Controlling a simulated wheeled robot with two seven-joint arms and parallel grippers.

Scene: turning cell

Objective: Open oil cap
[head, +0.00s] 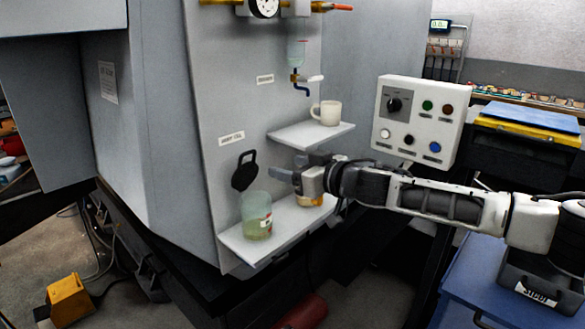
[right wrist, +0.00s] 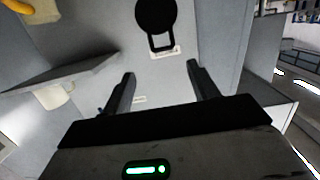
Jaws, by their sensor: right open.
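The black oil cap (head: 244,171) sits on the grey machine wall, below a small white label (head: 231,138). It has a round disc and a loop-shaped tab. In the right wrist view the cap (right wrist: 157,18) lies beyond the fingertips, near the top edge, with its loop toward the gripper. My right gripper (head: 281,175) is to the right of the cap in the head view, apart from it. Its two fingers (right wrist: 163,80) are spread with nothing between them. My left gripper is not in view.
A lower shelf (head: 240,246) holds a clear jug (head: 257,217) with greenish liquid and a container (head: 309,200) partly hidden behind my right gripper. An upper shelf (head: 311,135) holds a cream mug (head: 328,113) near a blue-tipped spout. A control panel (head: 418,120) stands to the right.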

